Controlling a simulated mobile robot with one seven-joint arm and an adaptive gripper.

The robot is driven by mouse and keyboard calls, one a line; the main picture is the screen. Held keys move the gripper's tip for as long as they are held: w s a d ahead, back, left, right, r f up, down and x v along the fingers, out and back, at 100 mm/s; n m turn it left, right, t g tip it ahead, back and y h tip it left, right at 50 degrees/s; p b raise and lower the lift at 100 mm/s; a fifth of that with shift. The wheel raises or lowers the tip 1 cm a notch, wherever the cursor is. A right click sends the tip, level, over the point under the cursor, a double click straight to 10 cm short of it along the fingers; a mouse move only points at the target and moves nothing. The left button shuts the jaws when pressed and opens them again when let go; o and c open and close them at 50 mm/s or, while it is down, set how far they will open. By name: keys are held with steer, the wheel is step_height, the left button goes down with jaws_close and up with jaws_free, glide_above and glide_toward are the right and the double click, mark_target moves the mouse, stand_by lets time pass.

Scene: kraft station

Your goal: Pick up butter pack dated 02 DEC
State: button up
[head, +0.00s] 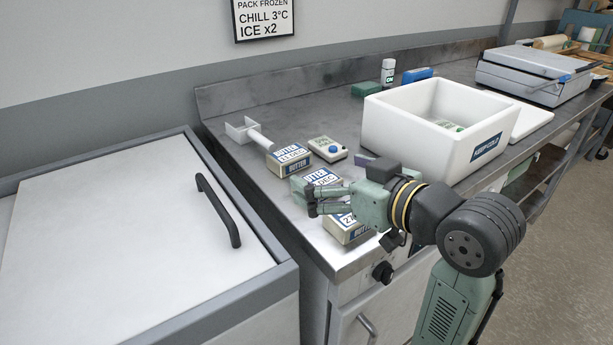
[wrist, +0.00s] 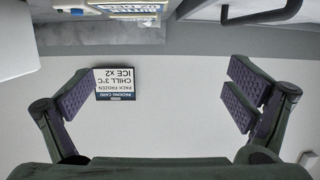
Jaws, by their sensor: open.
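Three butter packs with white date labels stand on the steel counter's left end in the head view. The rear pack (head: 289,160) has a date that seems to read 11 or 13 DEC. The middle pack (head: 322,177) shows "DEC", with its day number unclear and its left part behind my gripper. The front pack (head: 347,232) shows a 2 and perhaps a 7, the rest hidden by my arm. My gripper (head: 312,202) is open and empty, over the packs and pointing left. In the wrist view my gripper (wrist: 162,95) has spread fingers; a pack (wrist: 130,10) shows at the top edge.
A white cooler box (head: 400,130) stands right of the packs. A small device with a blue button (head: 328,149) and a white handled tool (head: 246,131) lie behind them. A chest with a black handle (head: 218,210) adjoins the counter (head: 225,95) on the left.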

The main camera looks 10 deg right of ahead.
mark_target(317, 179)
steer(key=shift+m+g+h, duration=0.3)
steer(key=shift+g+h, duration=0.1)
steer(key=d, duration=0.1)
steer(key=s+d+f, duration=0.1)
steer(key=s+d, duration=0.1)
steer(key=shift+s+d+f, duration=0.15)
steer(key=shift+s+f, duration=0.05)
steer(key=shift+f, duration=0.4)
steer(key=x, duration=0.4)
steer(key=shift+w+f+p, duration=0.2)
steer(key=shift+w+p, duration=0.05)
steer(key=shift+p, duration=0.15)
steer(key=x, duration=0.2)
steer(key=p+x, duration=0.1)
steer(key=d+x, duration=0.1)
steer(key=x, duration=0.1)
steer(key=shift+w+a+f, duration=0.1)
steer(key=shift+w+f, duration=0.25)
steer(key=shift+f, duration=0.05)
steer(key=shift+c, duration=0.2)
steer(key=c, duration=1.4)
steer(key=shift+r, duration=0.1)
steer(key=shift+c, duration=0.2)
